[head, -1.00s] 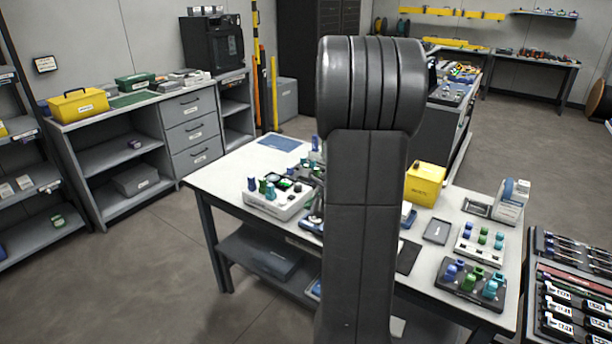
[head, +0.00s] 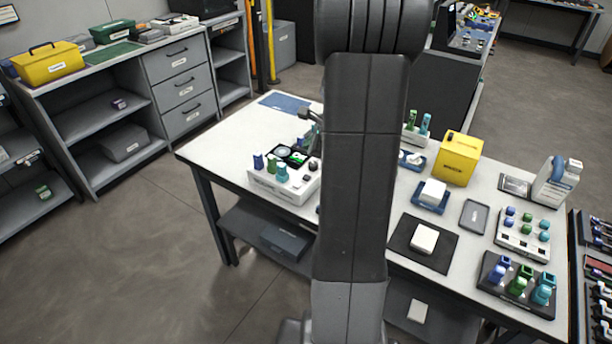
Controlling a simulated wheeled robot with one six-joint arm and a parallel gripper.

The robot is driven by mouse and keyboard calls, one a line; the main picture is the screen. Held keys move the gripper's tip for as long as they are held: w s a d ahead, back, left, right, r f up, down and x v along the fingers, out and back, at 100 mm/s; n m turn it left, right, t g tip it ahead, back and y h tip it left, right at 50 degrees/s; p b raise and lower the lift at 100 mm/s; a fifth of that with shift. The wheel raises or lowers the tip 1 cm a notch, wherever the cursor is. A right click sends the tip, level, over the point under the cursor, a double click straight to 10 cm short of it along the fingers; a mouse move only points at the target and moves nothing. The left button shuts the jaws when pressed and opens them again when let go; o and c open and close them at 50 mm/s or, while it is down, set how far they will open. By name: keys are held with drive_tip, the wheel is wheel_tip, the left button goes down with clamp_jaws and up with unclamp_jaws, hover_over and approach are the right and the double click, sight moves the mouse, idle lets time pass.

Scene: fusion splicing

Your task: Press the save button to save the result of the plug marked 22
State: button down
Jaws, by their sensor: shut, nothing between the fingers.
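A white splicing device (head: 284,186) stands on the left part of the white table. Its top carries blue, green and teal upright plugs at the front and a dark panel with green-lit round parts (head: 291,155) behind them. My arm's large dark links cover the middle of the view and the device's right side. A dark part of my gripper (head: 311,128) shows just left of the arm, at the device's back right; its fingers are mostly hidden. It is shut and holds nothing visible. No save button or mark 22 can be read at this size.
The table's left end is clear.

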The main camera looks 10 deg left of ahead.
drive_tip(key=b, duration=0.8)
hover_over(309, 181)
wheel_tip(309, 181, down, 9)
drive_tip(key=shift+r, duration=0.1)
idle(1.6)
drive_tip(key=shift+f, duration=0.4)
drive_tip(key=shift+f+b, duration=0.5)
drive_tip(key=shift+b, duration=0.15)
idle(0.4)
drive_tip(key=shift+r, duration=0.1)
drive_tip(key=shift+r+p, duration=0.85)
drive_tip(key=shift+r, duration=0.1)
drive_tip(key=shift+r+p, duration=2.2)
drive_tip(key=shift+r, duration=0.2)
